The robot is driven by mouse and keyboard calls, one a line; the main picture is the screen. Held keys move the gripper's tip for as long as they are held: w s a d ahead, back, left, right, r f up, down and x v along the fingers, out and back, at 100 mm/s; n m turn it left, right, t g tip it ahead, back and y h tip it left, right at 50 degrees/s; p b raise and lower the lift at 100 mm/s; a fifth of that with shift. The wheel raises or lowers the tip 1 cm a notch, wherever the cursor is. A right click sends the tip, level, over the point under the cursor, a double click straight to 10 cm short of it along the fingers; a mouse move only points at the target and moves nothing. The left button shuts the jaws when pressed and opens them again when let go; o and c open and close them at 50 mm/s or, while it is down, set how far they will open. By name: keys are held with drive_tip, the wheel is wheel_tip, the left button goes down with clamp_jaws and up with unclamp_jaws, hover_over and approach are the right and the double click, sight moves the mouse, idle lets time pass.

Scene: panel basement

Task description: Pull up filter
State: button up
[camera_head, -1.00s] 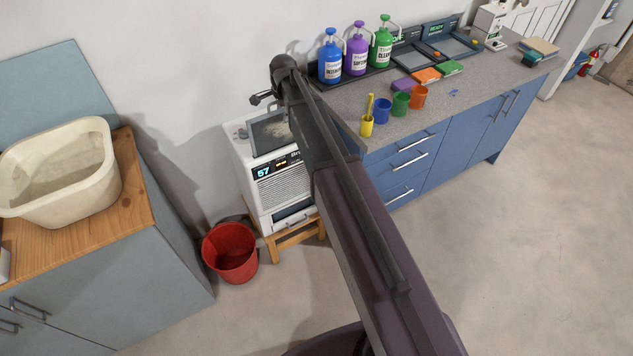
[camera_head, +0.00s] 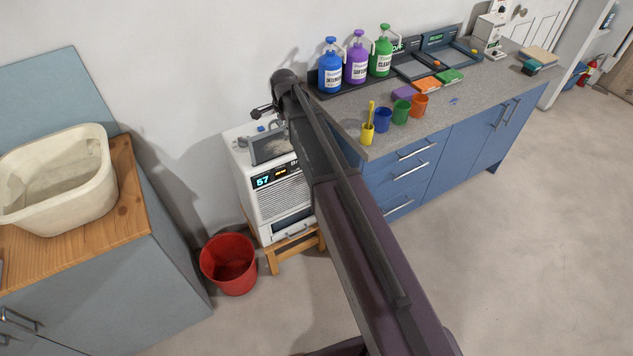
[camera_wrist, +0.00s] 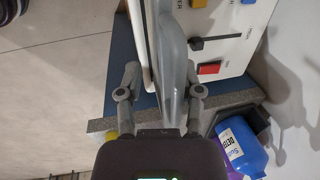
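The white machine (camera_head: 278,195) stands on a low wooden stool and shows a lit "57". On its top is a dark panel with a grey frame (camera_head: 268,149), which looks like the filter; my arm partly covers it. In the wrist view, a grey upright frame or handle (camera_wrist: 176,60) runs between the two fingers of my gripper (camera_wrist: 162,90). The fingers are spread on either side of it. A gap shows at the left finger; contact at the right finger is unclear. In the head view, my gripper (camera_head: 262,111) is small, dark and mostly hidden behind my wrist.
A red bucket (camera_head: 229,264) stands left of the machine. The blue counter (camera_head: 410,170) on the right carries several pump bottles and cups. A cabinet with a cream tub (camera_head: 60,185) stands on the left. The machine's panel with a red button (camera_wrist: 209,68) is close to my right finger.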

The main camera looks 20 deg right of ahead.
drive_tip(key=shift+s+r+p, duration=1.05)
drive_tip(key=shift+r+p, duration=4.5)
drive_tip(key=shift+r, duration=0.25)
drive_tip(key=s+d+f+n+b, duration=0.1)
drive_tip(key=s+f+n+b, duration=0.3)
drive_tip(key=s, duration=0.4)
drive_tip(key=s+d+f+n+g+b, duration=0.1)
drive_tip(key=s+f+n+b, duration=0.3)
drive_tip(key=s, duration=0.4)
drive_tip(key=s+d+f+n+g+b, duration=0.1)
drive_tip(key=s+d+f+n+b, duration=0.1)
drive_tip(key=s+f+n+b, duration=0.2)
drive_tip(key=shift+s+f+n+h, duration=0.35)
drive_tip(key=shift+s+n, duration=0.65)
drive_tip(key=shift+s, duration=1.05)
drive_tip(key=w+a+r+m+t+p, duration=0.1)
drive_tip(key=w+r+m+p, duration=0.6)
drive_tip(key=w, duration=0.5)
drive_tip(key=w+a+r+m+t+p, duration=0.1)
drive_tip(key=w+a+r+m+p, duration=0.1)
drive_tip(key=w+r+m+p, duration=0.5)
drive_tip(key=w+r+p, duration=0.4)
drive_tip(key=w, duration=0.1)
drive_tip(key=shift+a+r, duration=0.25)
drive_tip(key=shift+r, duration=0.15)
drive_tip(key=shift+f, duration=0.15)
